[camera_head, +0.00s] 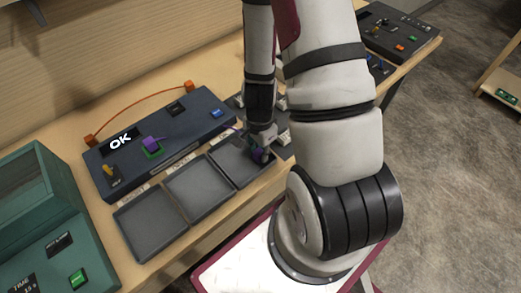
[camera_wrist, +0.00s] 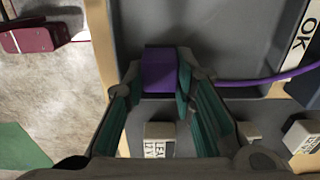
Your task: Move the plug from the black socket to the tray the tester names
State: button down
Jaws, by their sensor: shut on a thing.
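My gripper (camera_head: 262,152) is shut on a purple plug (camera_wrist: 160,70). In the wrist view, the plug sits between the teal fingertips (camera_wrist: 162,85) and a purple cable runs off to the right. In the head view, the held plug (camera_head: 259,157) is low at the right tray (camera_head: 234,163); I cannot tell whether it touches the tray floor. A label beside that tray in the wrist view (camera_wrist: 280,15) reads OK. The tester (camera_head: 196,130) display (camera_head: 120,141) reads OK. A dark square, perhaps the black socket (camera_head: 177,107), is at its back edge.
The middle tray (camera_head: 200,190) and left tray (camera_head: 152,222) look empty. Another purple plug (camera_head: 152,143) stands at a green socket on the tester. An orange cable (camera_head: 140,102) arches behind it. A teal case (camera_head: 45,215) stands at left. Labelled white blocks (camera_wrist: 302,135) lie near my gripper.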

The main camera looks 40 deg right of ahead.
aim_at(260, 151)
jog(key=c, duration=1.2)
grip_release()
jog(key=shift+c, duration=0.2)
jog(key=o, duration=0.5)
jog(key=shift+r+p, duration=1)
jog(key=shift+r, duration=2.5)
